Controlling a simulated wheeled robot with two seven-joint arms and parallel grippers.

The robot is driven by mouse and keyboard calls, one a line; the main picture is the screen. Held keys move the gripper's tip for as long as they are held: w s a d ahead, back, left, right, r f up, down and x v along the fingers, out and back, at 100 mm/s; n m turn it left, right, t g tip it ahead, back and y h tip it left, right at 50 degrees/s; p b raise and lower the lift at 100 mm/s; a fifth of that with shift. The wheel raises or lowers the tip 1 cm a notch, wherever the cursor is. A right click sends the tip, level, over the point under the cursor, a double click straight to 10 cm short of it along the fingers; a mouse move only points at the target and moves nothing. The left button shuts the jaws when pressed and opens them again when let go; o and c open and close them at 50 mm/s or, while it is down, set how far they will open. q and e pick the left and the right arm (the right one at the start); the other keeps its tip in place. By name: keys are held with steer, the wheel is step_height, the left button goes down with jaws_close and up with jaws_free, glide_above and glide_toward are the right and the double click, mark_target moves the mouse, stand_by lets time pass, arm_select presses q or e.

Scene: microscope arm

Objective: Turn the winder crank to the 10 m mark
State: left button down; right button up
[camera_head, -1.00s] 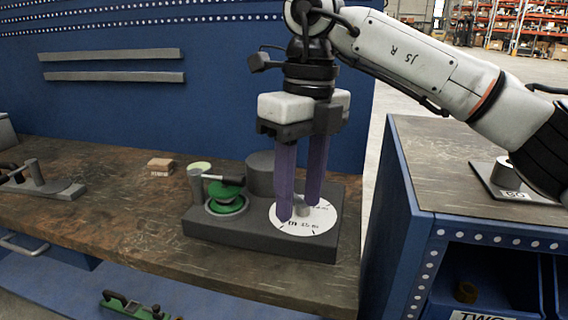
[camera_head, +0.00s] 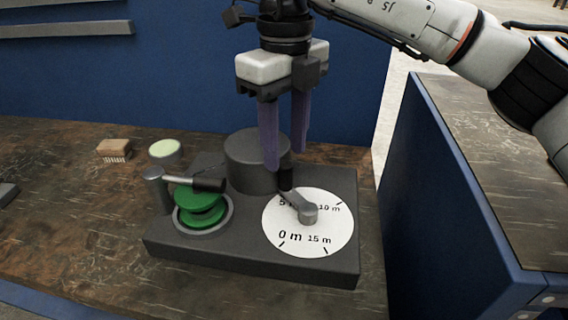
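The winder is a dark grey base (camera_head: 200,250) on the bench, with a white dial (camera_head: 335,225) marked 0 m, 5 m, 10 m and 15 m. The crank (camera_head: 308,212) has a grey hub at the dial's middle. Its short arm points to the back left, over the 5 m mark and partly covering it, with a dark upright grip (camera_head: 286,178) at its end. The 10 m mark is at the dial's back right. My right gripper (camera_head: 285,160) points down at the grip, its purple fingers apart. Whether they touch it, I cannot tell. My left gripper is not in view.
On the same base are a green spool (camera_head: 200,205), a grey lever with a black handle (camera_head: 208,184) above it, and a dark cylinder (camera_head: 250,160) behind. A brush (camera_head: 115,148) and a pale-topped pot (camera_head: 165,150) stand behind left. A blue cabinet (camera_head: 430,180) is at right.

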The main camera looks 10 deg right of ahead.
mark_target(285, 163)
steer(key=shift+f, duration=2.4)
jaws_close()
